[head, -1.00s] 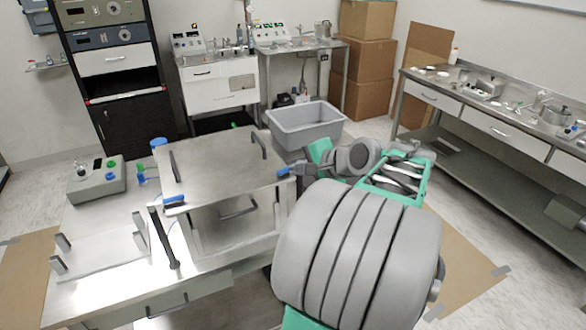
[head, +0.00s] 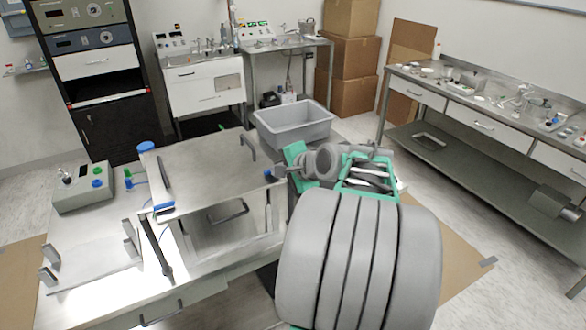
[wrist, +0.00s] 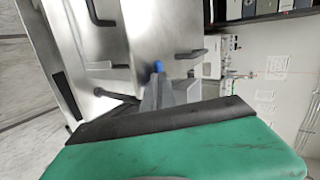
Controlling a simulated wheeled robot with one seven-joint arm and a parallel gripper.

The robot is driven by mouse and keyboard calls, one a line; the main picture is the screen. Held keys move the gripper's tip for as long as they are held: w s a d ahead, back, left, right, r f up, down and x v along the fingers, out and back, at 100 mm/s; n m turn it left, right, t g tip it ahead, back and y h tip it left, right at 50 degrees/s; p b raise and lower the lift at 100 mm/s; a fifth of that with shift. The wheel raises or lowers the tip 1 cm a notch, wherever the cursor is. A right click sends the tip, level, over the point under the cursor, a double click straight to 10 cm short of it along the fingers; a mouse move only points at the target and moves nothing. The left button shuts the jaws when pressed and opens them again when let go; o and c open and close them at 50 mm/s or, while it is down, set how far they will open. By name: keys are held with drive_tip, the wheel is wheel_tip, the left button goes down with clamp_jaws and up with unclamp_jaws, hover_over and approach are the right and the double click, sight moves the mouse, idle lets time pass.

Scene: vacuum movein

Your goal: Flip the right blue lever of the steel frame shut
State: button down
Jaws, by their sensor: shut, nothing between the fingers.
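The steel frame (head: 205,168) is a box-like metal frame with a flat top plate, standing on the bench. Its right blue lever (head: 268,174) shows as a small blue patch at the front right corner of the top, mostly hidden by my gripper. In the wrist view, the blue tip (wrist: 158,67) shows just beyond my fingers. My gripper (head: 277,173) is shut and empty, its fingertips close beside the lever at the frame's right side. I cannot tell if they touch. The left blue lever (head: 163,210) lies along the front left edge of the top.
A grey control box (head: 82,188) with coloured buttons and a metal holder (head: 95,262) stand left of the frame on the bench. A grey bin (head: 292,125) is behind it to the right. A long side bench (head: 470,105) runs along the right, with open floor before it.

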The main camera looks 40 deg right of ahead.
drive_tip(key=shift+w+a, duration=0.1)
drive_tip(key=shift+a, duration=0.05)
drive_tip(key=a+f+p+v, duration=0.1)
drive_tip(key=v, duration=1.4)
drive_tip(key=w+a+f+n+g+y, duration=0.1)
drive_tip(key=a+f+n+g, duration=0.2)
drive_tip(key=a+f+n, duration=0.35)
drive_tip(key=w+a+f+n+g+y, duration=0.1)
drive_tip(key=w+a+f+n+g, duration=0.2)
drive_tip(key=a, duration=0.6)
drive_tip(key=s+a+f+n+g+h, duration=0.1)
drive_tip(key=s+a+f+n+g, duration=0.2)
drive_tip(key=s+a+f+n, duration=0.55)
wheel_tip(320, 180, up, 6)
drive_tip(key=w+t, duration=0.1)
drive_tip(key=w, duration=0.1)
drive_tip(key=shift+a+t+h, duration=0.3)
drive_tip(key=shift+t, duration=0.1)
